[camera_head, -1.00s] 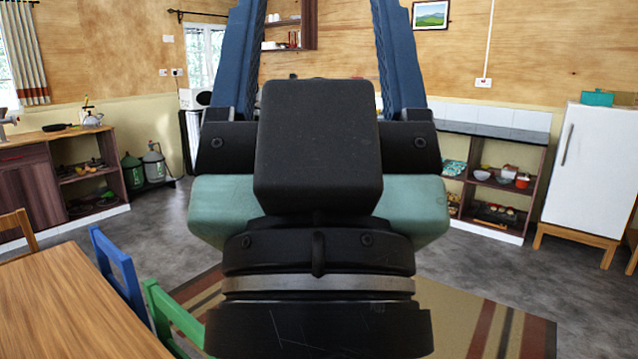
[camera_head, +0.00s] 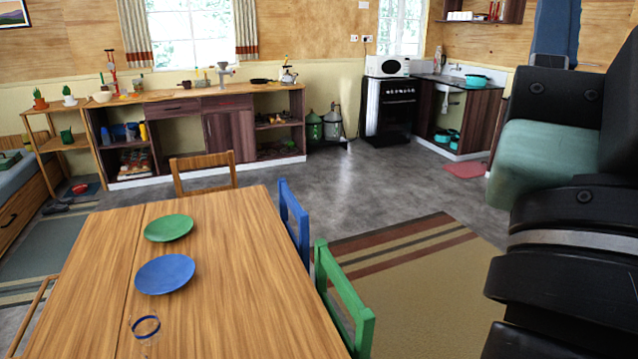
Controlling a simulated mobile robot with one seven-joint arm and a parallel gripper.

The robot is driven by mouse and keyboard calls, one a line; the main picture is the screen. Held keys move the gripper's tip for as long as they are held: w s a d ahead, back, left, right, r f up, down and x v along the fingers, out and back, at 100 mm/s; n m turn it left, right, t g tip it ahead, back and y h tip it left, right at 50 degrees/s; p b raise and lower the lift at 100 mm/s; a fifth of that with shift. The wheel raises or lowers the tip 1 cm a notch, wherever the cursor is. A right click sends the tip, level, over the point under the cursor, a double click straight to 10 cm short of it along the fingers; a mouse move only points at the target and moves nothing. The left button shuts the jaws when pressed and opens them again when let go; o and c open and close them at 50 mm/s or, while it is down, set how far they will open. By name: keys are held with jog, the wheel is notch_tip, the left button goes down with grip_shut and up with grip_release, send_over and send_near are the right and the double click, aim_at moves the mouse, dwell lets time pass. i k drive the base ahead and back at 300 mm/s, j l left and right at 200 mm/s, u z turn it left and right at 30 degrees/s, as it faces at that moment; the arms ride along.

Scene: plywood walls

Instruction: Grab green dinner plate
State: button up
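The green dinner plate (camera_head: 169,228) lies flat on the wooden dining table (camera_head: 235,270), toward its far end. A blue plate (camera_head: 165,274) lies just nearer to me, close beside it.
A clear glass with a blue rim (camera_head: 146,327) stands near the table's front. A green chair (camera_head: 344,300), a blue chair (camera_head: 295,222) and a wooden chair (camera_head: 203,171) surround the table. Grey floor (camera_head: 345,200) and a striped rug (camera_head: 410,285) lie open to the right.

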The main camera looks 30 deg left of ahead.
aim_at(169, 229)
jog(key=u, duration=0.4)
jog(key=k+j+u, duration=0.1)
jog(key=u, duration=0.35)
jog(key=j+u, duration=0.1)
jog(key=u, duration=0.3)
jog(key=k+j+u, duration=0.1)
jog(key=u, duration=0.35)
